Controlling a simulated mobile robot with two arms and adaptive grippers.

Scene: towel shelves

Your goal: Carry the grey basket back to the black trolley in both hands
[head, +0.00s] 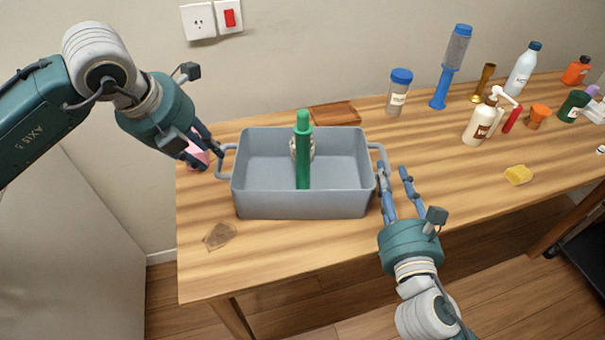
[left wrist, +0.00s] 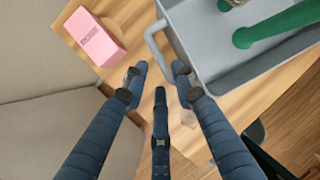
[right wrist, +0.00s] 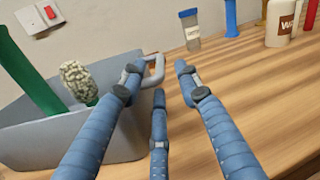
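The grey basket (head: 300,205) stands on the wooden table and has a loop handle at each end. A green bottle-like object (head: 303,155) and a speckled, brush-like item (right wrist: 78,82) are inside it. My left gripper (head: 207,157) is open at the basket's left handle (left wrist: 157,42), its fingers apart near the handle's end. My right gripper (head: 394,170) is open at the right handle (right wrist: 154,70), which lies close to one finger; I cannot tell whether they touch. The black trolley is not clearly identifiable; a dark object (head: 585,250) shows at the lower right edge.
A pink box (left wrist: 95,38) lies left of the basket, close to my left gripper. A brown tray (head: 335,114) lies behind it. Several bottles, including a white pump bottle (head: 481,122), stand at the right, with a yellow sponge (head: 518,175). The table (head: 450,190) between is clear.

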